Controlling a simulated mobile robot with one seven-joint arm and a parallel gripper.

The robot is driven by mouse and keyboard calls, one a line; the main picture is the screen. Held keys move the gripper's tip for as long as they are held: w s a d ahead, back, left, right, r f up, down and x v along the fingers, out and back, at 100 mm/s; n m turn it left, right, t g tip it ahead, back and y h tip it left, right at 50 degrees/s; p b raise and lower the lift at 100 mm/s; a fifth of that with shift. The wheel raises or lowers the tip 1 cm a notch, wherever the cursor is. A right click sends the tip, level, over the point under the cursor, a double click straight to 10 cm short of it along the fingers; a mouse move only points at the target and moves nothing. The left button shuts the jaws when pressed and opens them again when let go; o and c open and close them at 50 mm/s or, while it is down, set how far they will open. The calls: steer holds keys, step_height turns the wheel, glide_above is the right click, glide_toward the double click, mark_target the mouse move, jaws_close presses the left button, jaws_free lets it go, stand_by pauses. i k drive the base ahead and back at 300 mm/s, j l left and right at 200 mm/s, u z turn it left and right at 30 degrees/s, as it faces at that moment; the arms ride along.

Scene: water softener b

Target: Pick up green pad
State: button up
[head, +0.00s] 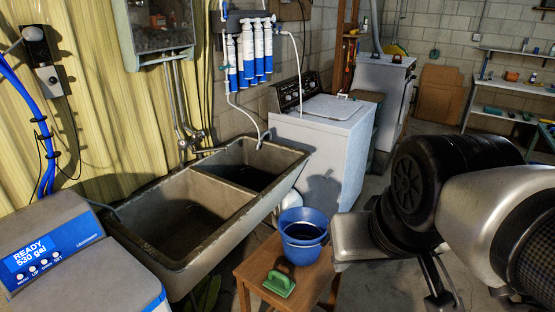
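The green pad (279,284) has a raised, handle-like top. It lies on the wooden stool (254,268), near the front of its top. A blue bucket (303,253) stands on the same stool just behind the pad, with a dark inside. My gripper (442,297) shows only in part at the lower right, under my arm. It is well to the right of the pad and apart from it. Its fingertips are dark and partly cut off, so I cannot tell whether it is open or shut.
A double stone sink (181,261) stands left of the stool. A water softener (80,275) with a lit display is at the lower left. A white washer (325,140) stands behind the stool. Shelves (510,92) line the back right. My arm covers much of the right side.

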mark_target(276, 282)
steer(key=i+l+u, duration=0.2)
steer(key=u, duration=0.15)
steer(key=i+l+u, duration=0.35)
steer(key=k+j, duration=0.05)
